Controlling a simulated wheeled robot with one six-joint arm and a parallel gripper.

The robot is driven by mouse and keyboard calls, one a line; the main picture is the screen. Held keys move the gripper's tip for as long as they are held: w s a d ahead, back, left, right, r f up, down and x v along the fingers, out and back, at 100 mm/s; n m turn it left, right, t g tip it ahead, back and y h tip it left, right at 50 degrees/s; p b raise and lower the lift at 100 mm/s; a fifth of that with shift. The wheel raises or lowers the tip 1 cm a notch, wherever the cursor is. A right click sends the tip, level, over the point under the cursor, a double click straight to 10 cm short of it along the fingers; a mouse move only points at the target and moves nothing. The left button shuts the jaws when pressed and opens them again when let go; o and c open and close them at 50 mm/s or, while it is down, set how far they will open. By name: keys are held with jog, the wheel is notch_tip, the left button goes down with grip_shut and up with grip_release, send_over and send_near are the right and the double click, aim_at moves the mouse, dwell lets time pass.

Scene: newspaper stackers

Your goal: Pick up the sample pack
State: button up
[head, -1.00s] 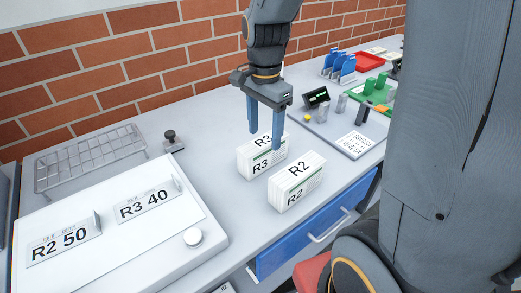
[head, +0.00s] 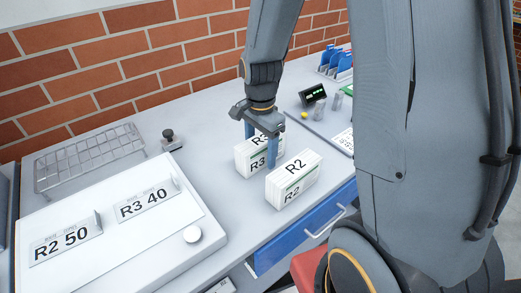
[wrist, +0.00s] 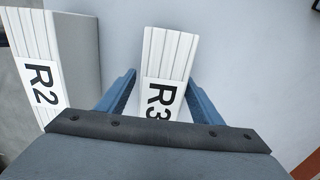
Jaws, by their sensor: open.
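Two white packs stand on the grey table, one labelled R3 (head: 247,160) and one labelled R2 (head: 294,183) nearer the front edge. Which of them is the sample pack, the labels do not tell. My gripper (head: 261,148) is open at the R3 pack, its blue fingers pointing down. In the wrist view, the R3 pack (wrist: 168,62) lies between my two open fingers (wrist: 163,100), with a gap on each side. The R2 pack (wrist: 38,60) is to the left, outside the fingers. The lower part of the R3 pack is hidden by my gripper there.
A white board with R2 50 and R3 40 plates (head: 147,203) is at the left, with a wire rack (head: 90,160) behind it. A black-knobbed stamp (head: 170,140) stands near the brick wall. A small display (head: 313,95) is behind right. A blue drawer (head: 300,235) is below.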

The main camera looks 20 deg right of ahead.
grip_shut()
dwell(0.3)
